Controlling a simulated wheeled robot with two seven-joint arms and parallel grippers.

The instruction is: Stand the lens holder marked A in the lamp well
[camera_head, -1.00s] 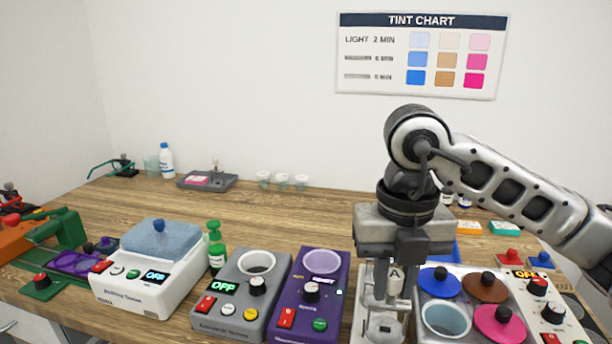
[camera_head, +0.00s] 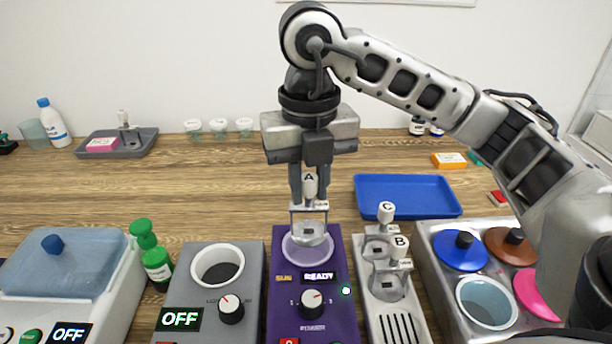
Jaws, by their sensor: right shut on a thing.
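The lens holder marked A (camera_head: 310,186) has a pale knob on top and a clear lens in a frame below. My right gripper (camera_head: 310,196) is shut on its knob and holds it upright. Its lens end overlaps the round lilac well (camera_head: 299,257) of the purple machine (camera_head: 284,292), whose display reads READY. I cannot tell whether the lower edge is just above the well or partly inside it. Holders B (camera_head: 398,247) and C (camera_head: 385,213) stand in the pale rack (camera_head: 401,326) to the right. My left gripper is not in view.
A grey machine (camera_head: 181,282) with an open round well and an OFF display stands left of the purple one. Green bottles (camera_head: 157,264) stand beside it. A blue tray (camera_head: 408,196) lies behind the rack, and a lidded pot station (camera_head: 441,282) stands right. The wooden table behind is mostly clear.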

